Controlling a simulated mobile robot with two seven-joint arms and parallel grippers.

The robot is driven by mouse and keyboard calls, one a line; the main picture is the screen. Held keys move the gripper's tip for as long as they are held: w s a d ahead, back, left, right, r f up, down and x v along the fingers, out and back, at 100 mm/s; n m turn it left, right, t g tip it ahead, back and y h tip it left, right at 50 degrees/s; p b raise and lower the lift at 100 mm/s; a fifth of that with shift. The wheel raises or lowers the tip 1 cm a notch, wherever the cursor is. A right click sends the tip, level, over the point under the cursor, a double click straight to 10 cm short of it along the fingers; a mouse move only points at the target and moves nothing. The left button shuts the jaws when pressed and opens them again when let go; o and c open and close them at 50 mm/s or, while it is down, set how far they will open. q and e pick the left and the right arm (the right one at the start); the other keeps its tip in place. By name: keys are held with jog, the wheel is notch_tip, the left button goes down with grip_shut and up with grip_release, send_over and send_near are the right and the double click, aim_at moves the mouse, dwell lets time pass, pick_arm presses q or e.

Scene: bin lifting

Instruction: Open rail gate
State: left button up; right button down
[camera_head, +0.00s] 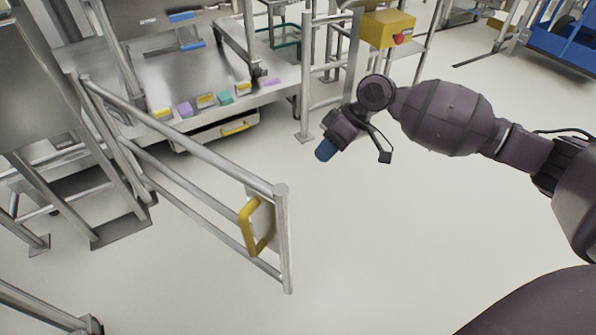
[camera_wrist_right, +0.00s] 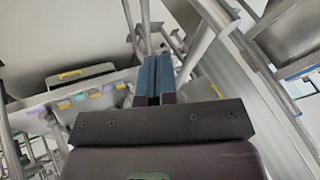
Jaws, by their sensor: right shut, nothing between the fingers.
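The rail gate (camera_head: 190,143) is a set of silver tube rails reaching from a post at the left toward the middle of the head view. It stands swung out over the floor, with its free end nearest me. A yellow handle (camera_head: 251,226) sits on a plate at that free end. My right gripper (camera_head: 325,150) is to the right of the gate and beyond its free end, apart from the handle. Its blue fingers (camera_wrist_right: 156,80) are shut with nothing between them in the right wrist view. My left gripper is not in either view.
A metal worktable (camera_head: 200,85) with small coloured blocks stands behind the gate. A fixed rail post (camera_head: 304,90) and a yellow box with a red button (camera_head: 388,30) stand beyond my right gripper. The pale floor (camera_head: 390,225) between gate and right arm is clear.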

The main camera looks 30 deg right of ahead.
aim_at(290, 191)
pick_arm(q)
jog(key=b, duration=0.2)
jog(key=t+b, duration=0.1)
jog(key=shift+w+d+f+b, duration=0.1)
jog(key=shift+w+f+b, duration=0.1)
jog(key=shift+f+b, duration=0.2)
pick_arm(e)
jog(key=a+f, duration=0.2)
jog(key=a, duration=0.1)
jog(key=a+f, duration=0.5)
jog(key=a, duration=0.1)
jog(key=shift+s+f, duration=0.25)
jog(key=shift+s, duration=0.05)
jog(key=shift+a, duration=0.1)
